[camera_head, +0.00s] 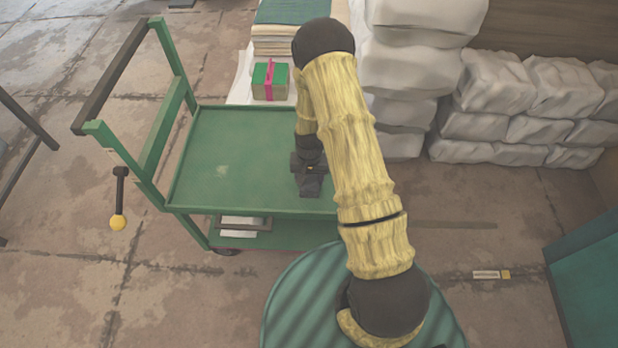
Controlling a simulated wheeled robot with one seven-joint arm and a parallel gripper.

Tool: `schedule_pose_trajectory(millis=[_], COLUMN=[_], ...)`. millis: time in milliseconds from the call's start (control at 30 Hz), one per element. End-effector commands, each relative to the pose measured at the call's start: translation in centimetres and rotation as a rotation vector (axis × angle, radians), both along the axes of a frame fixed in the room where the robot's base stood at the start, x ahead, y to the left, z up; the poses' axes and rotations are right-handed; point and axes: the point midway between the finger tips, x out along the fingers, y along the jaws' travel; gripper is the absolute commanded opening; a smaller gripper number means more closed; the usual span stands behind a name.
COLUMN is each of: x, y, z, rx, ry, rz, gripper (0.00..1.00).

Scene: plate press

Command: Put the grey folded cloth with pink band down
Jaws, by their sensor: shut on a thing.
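My gripper (310,188) points down over the right part of a green cart's top tray (235,150). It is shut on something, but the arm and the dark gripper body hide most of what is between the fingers. Only a small dark grey shape shows at the tip. I cannot tell fingers from cloth there, and no pink band shows on it. I cannot tell whether it touches the tray. A green block-like bundle with a pink band (268,82) stands behind the cart, on a pale surface.
The tray left of my gripper is bare. The cart has a raised handle frame (110,75) at left and a lower shelf (275,232) with pale items. Stacked boards (275,40) stand behind. White wrapped bales (500,85) fill the back right.

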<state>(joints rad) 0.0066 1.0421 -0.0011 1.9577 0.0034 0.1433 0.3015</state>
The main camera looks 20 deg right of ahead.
Motion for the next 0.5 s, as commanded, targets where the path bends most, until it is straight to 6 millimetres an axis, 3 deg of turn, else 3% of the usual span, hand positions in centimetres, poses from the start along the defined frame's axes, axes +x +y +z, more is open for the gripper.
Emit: schedule_pose_trajectory(millis=[367, 400, 500], x=[0.05, 0.06, 0.04], y=[0.02, -0.05, -0.32], z=[-0.44, -0.32, -0.31], rx=[0.001, 0.001, 0.001], ry=[-0.001, -0.001, -0.001], rz=[0.0, -0.002, -0.007], gripper=[0.31, 0.64, 0.78])
